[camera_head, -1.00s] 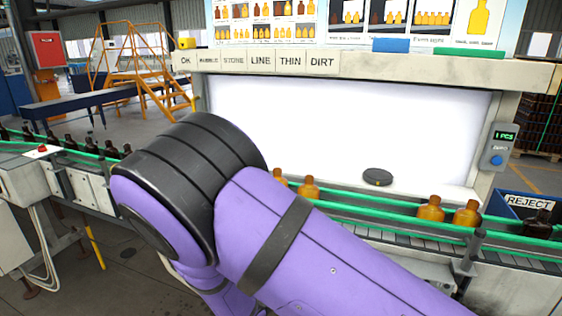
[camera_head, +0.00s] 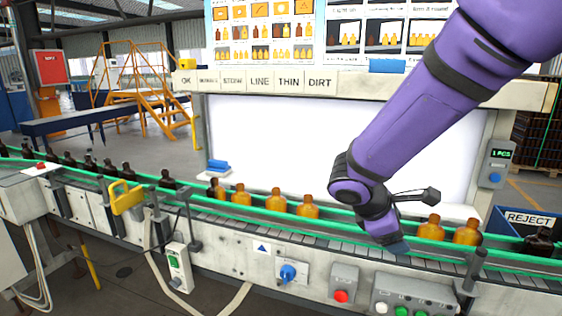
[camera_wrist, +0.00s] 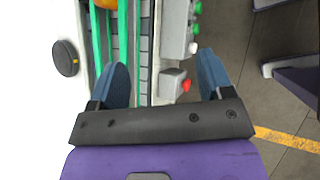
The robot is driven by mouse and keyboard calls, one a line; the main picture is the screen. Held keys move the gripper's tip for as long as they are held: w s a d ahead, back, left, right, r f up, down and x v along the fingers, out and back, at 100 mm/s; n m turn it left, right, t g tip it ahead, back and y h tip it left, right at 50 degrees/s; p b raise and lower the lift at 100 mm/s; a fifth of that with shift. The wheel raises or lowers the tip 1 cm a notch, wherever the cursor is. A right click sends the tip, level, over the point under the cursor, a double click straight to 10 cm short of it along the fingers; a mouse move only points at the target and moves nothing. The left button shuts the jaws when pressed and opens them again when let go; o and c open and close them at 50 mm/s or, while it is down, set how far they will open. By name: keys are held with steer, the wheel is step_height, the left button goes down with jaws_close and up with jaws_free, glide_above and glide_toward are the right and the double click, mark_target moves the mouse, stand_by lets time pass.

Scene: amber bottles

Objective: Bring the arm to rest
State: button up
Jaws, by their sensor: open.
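My gripper (camera_head: 397,243) hangs at the end of my purple arm, in front of the white lit panel and over the front side of the conveyor. In the wrist view my gripper (camera_wrist: 163,78) has its two blue fingers spread wide with nothing between them. Below the fingers show the conveyor's green rail, a grey box with a red button and the floor. Amber bottles stand on the conveyor, several left of my gripper, such as one amber bottle (camera_head: 276,201), and two right of it, such as another amber bottle (camera_head: 466,232).
Green rails (camera_head: 330,230) run along the conveyor. Control boxes with a red button (camera_head: 341,296) and a blue knob (camera_head: 288,272) sit on its front. A reject bin (camera_head: 530,217) stands at the right. A black disc (camera_wrist: 65,58) lies by the panel. Dark bottles (camera_head: 88,162) stand at left.

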steer(key=s+d+r+m+t+y, duration=0.1)
steer(key=s+d+r+m+y, duration=0.2)
steer(key=s+r+m, duration=0.4)
steer(key=s+d+r+m+t+y, duration=0.1)
steer(key=s+d+r+m+y, duration=0.3)
steer(key=s, duration=0.8)
steer(key=shift+s+r+m+t+y, duration=0.35)
steer(key=shift+r+m, duration=1.05)
steer(key=shift+m, duration=0.7)
